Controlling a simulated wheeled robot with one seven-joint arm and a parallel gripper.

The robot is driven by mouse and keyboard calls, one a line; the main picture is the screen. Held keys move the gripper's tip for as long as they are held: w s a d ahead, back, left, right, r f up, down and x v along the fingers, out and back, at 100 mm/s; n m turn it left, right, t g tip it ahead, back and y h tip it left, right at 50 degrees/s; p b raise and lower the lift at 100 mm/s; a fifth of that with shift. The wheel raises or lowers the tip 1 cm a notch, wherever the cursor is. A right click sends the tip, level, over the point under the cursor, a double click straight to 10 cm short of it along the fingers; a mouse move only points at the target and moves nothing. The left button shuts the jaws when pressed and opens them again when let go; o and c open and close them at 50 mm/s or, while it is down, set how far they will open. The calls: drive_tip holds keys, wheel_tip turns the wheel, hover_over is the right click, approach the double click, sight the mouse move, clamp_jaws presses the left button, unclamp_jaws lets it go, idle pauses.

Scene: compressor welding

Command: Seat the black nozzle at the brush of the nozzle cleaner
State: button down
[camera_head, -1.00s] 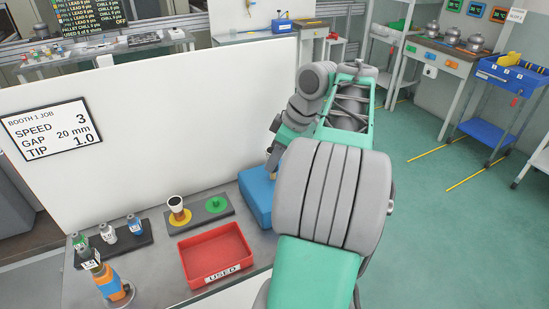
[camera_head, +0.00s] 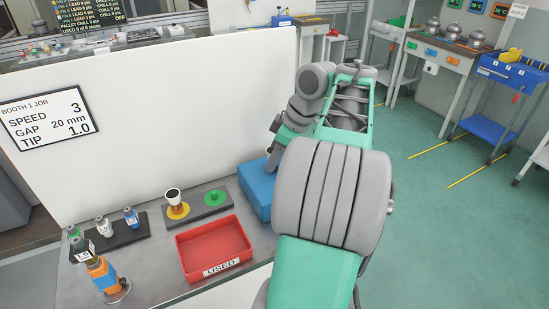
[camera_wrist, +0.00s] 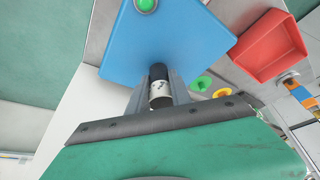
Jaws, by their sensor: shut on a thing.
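My gripper (camera_wrist: 160,92) is shut on the black nozzle (camera_wrist: 159,73), which has a dark end and a pale band with dark marks. The nozzle cleaner appears to be the blue box (camera_head: 258,190) on the bench; it also shows in the wrist view (camera_wrist: 190,42), with a green button (camera_wrist: 145,4). In the wrist view the nozzle's dark end overlaps the near edge of the blue box. I cannot tell whether they touch. The brush is not visible.
A red USED tray (camera_head: 213,249) lies left of the box. A white partition (camera_head: 150,110) stands behind.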

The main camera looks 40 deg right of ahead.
drive_tip(key=shift+f, duration=0.2)
drive_tip(key=c, duration=1.1)
unclamp_jaws()
drive_tip(key=shift+r, duration=0.1)
drive_tip(key=p+v, duration=0.4)
drive_tip(key=v, duration=0.3)
drive_tip(key=shift+s+r, duration=0.15)
drive_tip(key=shift+r, duration=0.15)
drive_tip(key=shift+d, duration=0.1)
